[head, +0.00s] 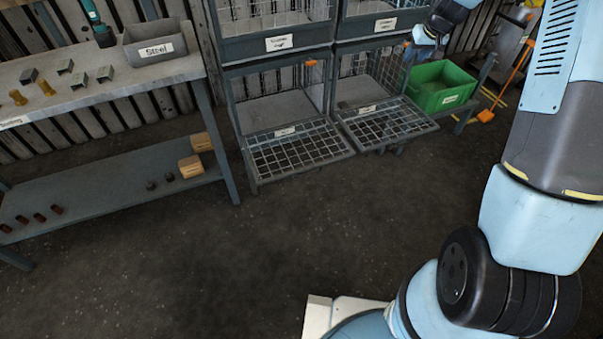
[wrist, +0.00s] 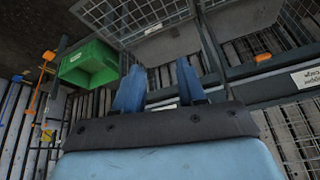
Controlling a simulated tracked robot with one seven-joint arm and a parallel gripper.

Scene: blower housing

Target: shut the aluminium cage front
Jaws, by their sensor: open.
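Two lower wire cages stand side by side in the head view. The left cage's mesh front (head: 297,150) and the right cage's mesh front (head: 388,123) both hang lowered, sticking out nearly level. The labels on these fronts are too small to read, so I cannot tell which is aluminium. My gripper (head: 428,40) is at the upper right of the right cage, above the green bin, partly cut off by the top edge. In the wrist view my gripper (wrist: 160,88) has its two blue fingers apart with nothing visible between them, near the rack's frame bars.
A green bin (head: 440,88) stands on a low bench right of the cages. Two upper cages have closed fronts. A workbench (head: 110,88) with a grey steel bin (head: 155,45) and small parts stands at left. The floor in front is clear.

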